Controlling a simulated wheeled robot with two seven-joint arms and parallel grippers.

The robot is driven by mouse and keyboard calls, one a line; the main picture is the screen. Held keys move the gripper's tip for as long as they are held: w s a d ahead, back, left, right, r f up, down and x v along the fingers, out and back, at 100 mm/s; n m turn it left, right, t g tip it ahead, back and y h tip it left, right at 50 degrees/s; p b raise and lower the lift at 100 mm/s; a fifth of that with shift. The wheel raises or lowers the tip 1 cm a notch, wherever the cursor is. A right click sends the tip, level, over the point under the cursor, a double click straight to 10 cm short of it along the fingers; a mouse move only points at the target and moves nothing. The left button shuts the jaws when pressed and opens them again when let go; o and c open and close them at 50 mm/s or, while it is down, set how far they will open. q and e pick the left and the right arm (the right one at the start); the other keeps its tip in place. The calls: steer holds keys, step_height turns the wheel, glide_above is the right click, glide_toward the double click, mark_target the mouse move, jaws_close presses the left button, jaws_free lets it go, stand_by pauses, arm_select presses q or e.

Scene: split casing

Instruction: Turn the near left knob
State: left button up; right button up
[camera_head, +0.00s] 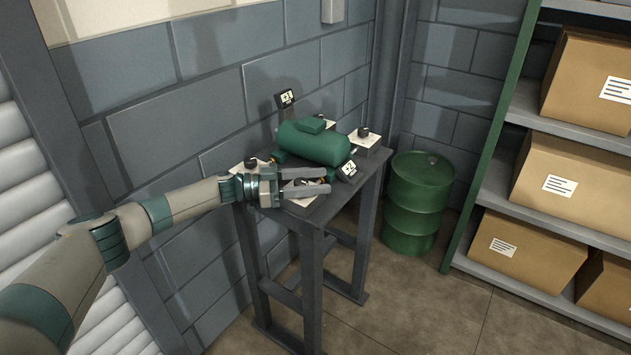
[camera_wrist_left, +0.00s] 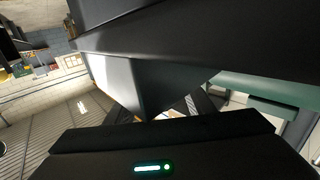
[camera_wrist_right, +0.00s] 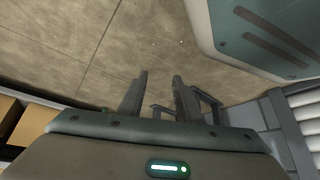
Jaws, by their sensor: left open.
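A green casing (camera_head: 312,144) with a rounded body lies on a small dark table (camera_head: 325,206). White blocks with dark knobs stand around it: a left knob (camera_head: 250,163), a front knob (camera_head: 302,182), a right knob (camera_head: 363,132) and one at the back. My left gripper (camera_head: 327,180) is open at the table's front corner. Its fingers lie on either side of the front knob in the picture and partly hide it; contact cannot be told. The left wrist view is mostly filled by dark close surfaces. My right gripper (camera_wrist_right: 157,82) is open and empty above the floor.
A block wall is behind the table. A green drum (camera_head: 418,202) stands right of it, then a shelf with cardboard boxes (camera_head: 570,184). The floor in front is clear.

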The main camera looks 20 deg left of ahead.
arm_select(q)
steer(key=shift+a, duration=0.1)
steer(key=b+v, duration=0.2)
steer(key=v, duration=0.8)
steer(key=shift+a+f, duration=0.15)
steer(key=shift+b+v, duration=0.35)
steer(key=shift+v, duration=0.45)
arm_select(e)
steer(key=shift+s+d+f+g+h, duration=0.2)
steer(key=shift+s+d+f+g, duration=0.35)
steer(key=shift+d, duration=0.15)
steer(key=shift+s+d+f+g+h, duration=0.2)
steer(key=shift+s+d+f+g, duration=0.25)
steer(key=shift+s+d, duration=0.15)
